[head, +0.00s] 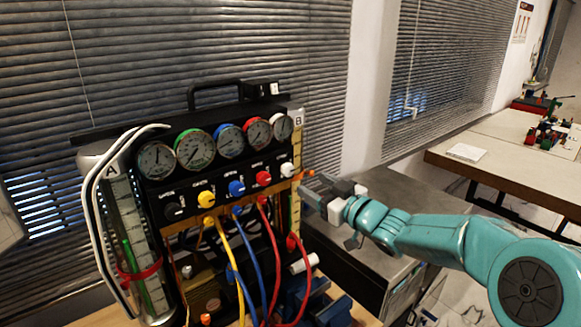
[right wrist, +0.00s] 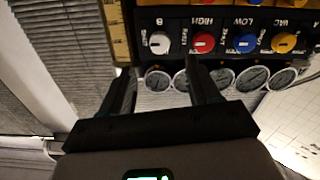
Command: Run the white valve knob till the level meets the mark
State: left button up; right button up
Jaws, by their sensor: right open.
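The white valve knob (head: 287,169) is at the right end of the row of knobs on the black gauge panel. It also shows in the right wrist view (right wrist: 160,40), which sees the panel upside down, beside the label B. My right gripper (head: 308,187) is just right of the knob in the head view. Its two fingers (right wrist: 158,76) are apart and empty, with the knob beyond the gap between them. The column marked B (head: 297,205), with a yellow scale, stands at the panel's right edge; its level and mark are too small to tell. My left gripper is out of view.
Red (head: 263,178), blue (head: 237,187), yellow (head: 206,199) and black knobs sit left of the white one, under several round gauges (head: 195,149). Coloured hoses (head: 268,265) hang in front. Column A (head: 125,235), with a red band, stands at the left.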

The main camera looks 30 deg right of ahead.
aim_at(290, 172)
jog(key=w+p, duration=0.1)
jog(key=w, duration=0.5)
jog(key=w+p, duration=0.1)
jog(key=w, duration=0.2)
jog(key=shift+a+p, duration=0.3)
jog(key=shift+a, duration=0.1)
jog(key=shift+w, duration=0.45)
jog(key=shift+w+f, duration=0.1)
jog(key=shift+w, duration=0.05)
jog(key=c, duration=1)
jog(key=shift+c, duration=0.2)
